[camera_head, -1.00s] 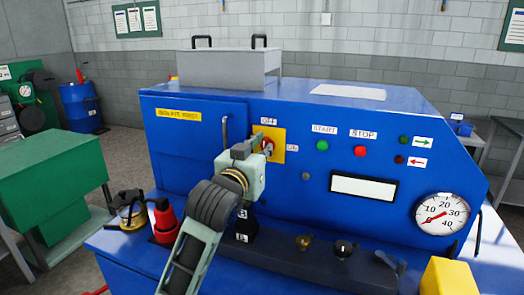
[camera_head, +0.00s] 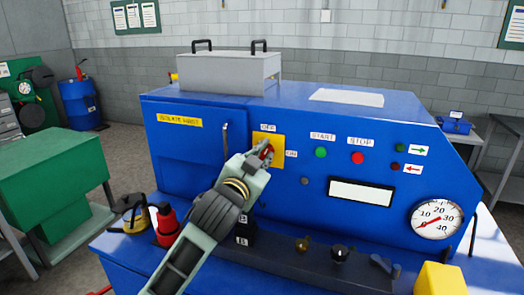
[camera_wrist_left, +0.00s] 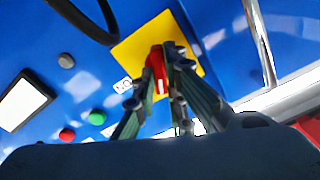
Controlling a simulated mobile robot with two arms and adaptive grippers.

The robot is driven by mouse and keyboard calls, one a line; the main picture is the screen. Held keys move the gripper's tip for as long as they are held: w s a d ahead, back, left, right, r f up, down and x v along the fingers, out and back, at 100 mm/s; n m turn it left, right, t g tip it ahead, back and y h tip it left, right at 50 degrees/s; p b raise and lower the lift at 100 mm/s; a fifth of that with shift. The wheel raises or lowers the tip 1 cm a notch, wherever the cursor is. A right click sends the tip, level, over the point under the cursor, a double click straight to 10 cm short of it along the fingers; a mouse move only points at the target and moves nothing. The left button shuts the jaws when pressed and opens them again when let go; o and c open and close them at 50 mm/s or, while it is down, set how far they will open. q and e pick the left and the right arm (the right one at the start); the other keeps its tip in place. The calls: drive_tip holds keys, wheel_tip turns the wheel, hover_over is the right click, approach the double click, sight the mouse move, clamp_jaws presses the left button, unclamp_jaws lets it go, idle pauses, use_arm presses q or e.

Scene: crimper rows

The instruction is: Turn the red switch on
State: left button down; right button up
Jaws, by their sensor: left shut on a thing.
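The red switch (camera_head: 267,151) sits on a yellow plate (camera_head: 279,143) on the front of the blue machine. An OFF label is above the plate and an ON label is at its right. My left gripper (camera_head: 263,154) is at the switch, its fingers closed on the handle from the front. In the left wrist view the red handle (camera_wrist_left: 156,66) shows between and beside the fingers (camera_wrist_left: 170,78), against the yellow plate (camera_wrist_left: 132,48). The fingers partly hide the handle, so its exact angle is hard to tell. My right gripper is in neither view.
Right of the switch are a green start button (camera_head: 321,152), a red stop button (camera_head: 358,158) and a display (camera_head: 361,192). A vertical bar handle (camera_head: 225,141) stands close left of the gripper. A red bottle (camera_head: 167,226) and several small items stand on the ledge below.

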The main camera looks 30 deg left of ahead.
use_arm(q)
drive_tip(key=m+p, duration=0.3)
drive_tip(key=m, duration=0.3)
drive_tip(key=shift+d+m+p, duration=0.1)
drive_tip(key=shift+m+p, duration=0.2)
drive_tip(key=shift+p, duration=0.05)
drive_tip(key=shift+f+m+p, duration=0.15)
drive_tip(key=shift+m+p, duration=0.6)
drive_tip(key=shift+m, duration=0.75)
drive_tip(key=shift+f+m+p, duration=0.15)
drive_tip(key=shift+m+p, duration=0.6)
drive_tip(key=shift+m, duration=0.75)
drive_tip(key=shift+f, duration=0.1)
drive_tip(key=c, duration=1.8)
unclamp_jaws()
drive_tip(key=v, duration=1.2)
